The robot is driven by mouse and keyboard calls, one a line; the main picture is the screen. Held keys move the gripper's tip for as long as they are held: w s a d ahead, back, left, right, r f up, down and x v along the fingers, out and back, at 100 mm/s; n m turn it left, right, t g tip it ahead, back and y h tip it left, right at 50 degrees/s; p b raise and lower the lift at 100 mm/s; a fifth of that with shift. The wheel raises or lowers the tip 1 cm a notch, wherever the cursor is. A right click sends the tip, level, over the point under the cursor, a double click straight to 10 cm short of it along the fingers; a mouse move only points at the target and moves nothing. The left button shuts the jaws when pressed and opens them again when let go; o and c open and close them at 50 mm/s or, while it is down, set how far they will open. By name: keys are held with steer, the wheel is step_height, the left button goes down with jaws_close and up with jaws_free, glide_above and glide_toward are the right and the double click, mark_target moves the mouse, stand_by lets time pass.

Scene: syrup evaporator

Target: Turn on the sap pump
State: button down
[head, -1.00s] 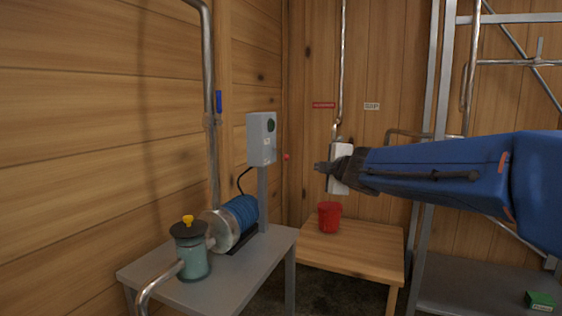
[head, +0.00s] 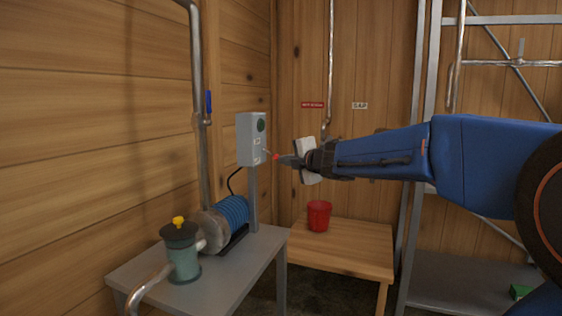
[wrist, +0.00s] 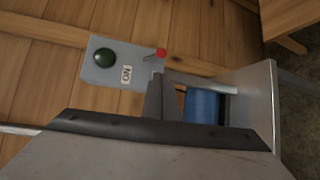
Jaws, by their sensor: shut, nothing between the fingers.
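The sap pump (head: 232,212) has a blue ribbed motor and stands on a grey metal table. Its grey control box (head: 246,139) is on a post behind it. The box carries a dark green round lamp (wrist: 105,57), an ON label (wrist: 126,73) and a red-tipped switch lever (wrist: 161,52). In the head view the red tip (head: 276,156) sticks out at the box's right side. My gripper (head: 282,160) is shut and empty, its tips at or very near the red tip. In the wrist view the shut fingers (wrist: 158,82) point at the box just below the lever; contact cannot be told.
A teal canister (head: 183,257) with a yellow knob stands on the grey table (head: 222,285). A red bucket (head: 319,216) stands on a wooden table (head: 345,255). Metal pipes (head: 197,100) run up the wall. A metal rack (head: 440,265) stands at the right.

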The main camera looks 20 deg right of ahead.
mark_target(271, 154)
steer(key=x, duration=0.9)
